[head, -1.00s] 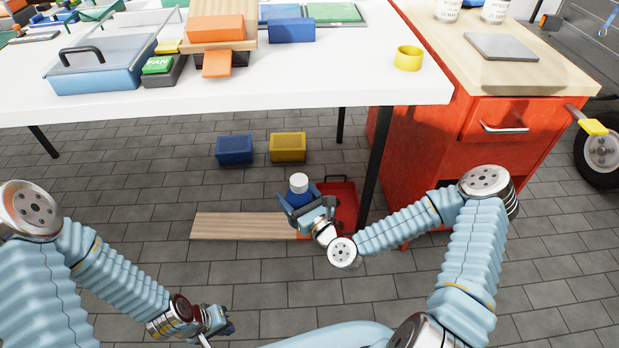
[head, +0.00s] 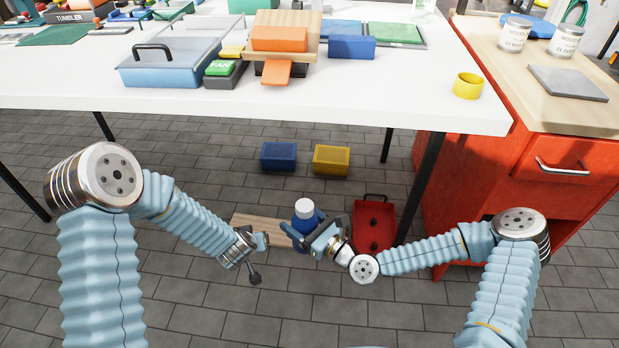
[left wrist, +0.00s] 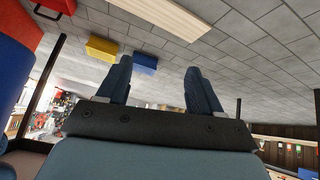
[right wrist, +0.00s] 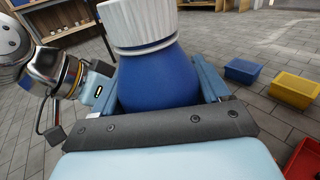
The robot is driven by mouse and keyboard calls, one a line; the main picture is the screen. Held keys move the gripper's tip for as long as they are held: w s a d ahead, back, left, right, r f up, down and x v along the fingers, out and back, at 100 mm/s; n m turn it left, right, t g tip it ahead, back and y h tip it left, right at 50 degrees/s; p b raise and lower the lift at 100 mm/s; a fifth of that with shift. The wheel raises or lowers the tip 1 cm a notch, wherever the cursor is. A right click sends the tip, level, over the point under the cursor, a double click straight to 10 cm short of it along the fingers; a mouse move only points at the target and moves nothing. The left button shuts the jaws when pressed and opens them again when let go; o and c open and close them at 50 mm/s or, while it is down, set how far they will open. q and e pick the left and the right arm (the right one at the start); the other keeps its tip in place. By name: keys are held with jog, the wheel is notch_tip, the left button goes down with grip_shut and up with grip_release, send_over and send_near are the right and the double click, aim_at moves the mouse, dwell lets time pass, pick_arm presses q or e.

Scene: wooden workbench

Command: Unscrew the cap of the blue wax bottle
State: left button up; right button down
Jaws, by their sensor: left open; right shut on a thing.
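The blue wax bottle (head: 302,219) is held upright below table height, in front of the workbench. Its ribbed white cap (head: 304,204) is on top. My right gripper (head: 303,234) is shut on the bottle's body. In the right wrist view the blue body (right wrist: 157,78) sits between the two fingers, with the cap (right wrist: 140,24) above them. My left gripper (head: 260,256) is open and empty, left of the bottle and apart from it. In the left wrist view its fingers (left wrist: 158,85) are spread with nothing between them.
The white table (head: 250,105) overhangs beyond the grippers; a red drawer cabinet (head: 480,175) stands at right. On the floor are a blue bin (head: 279,156), a yellow bin (head: 331,160) and a red tray (head: 374,226). A wooden plank (head: 262,229) lies behind the grippers.

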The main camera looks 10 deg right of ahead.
pick_arm(q)
jog(key=w+d+r+t+y, duration=0.2)
jog(key=w+d+r, duration=0.1)
jog(key=w+r, duration=0.4)
notch_tip(320, 180, up, 19)
jog(key=m+g, duration=0.7)
jog(key=g, duration=0.2)
send_over(309, 204)
jog(key=shift+w+h, duration=0.15)
jog(key=shift+h, duration=0.15)
jog(key=shift+s, duration=0.25)
notch_tip(309, 204, down, 8)
jog(key=shift+r, duration=0.25)
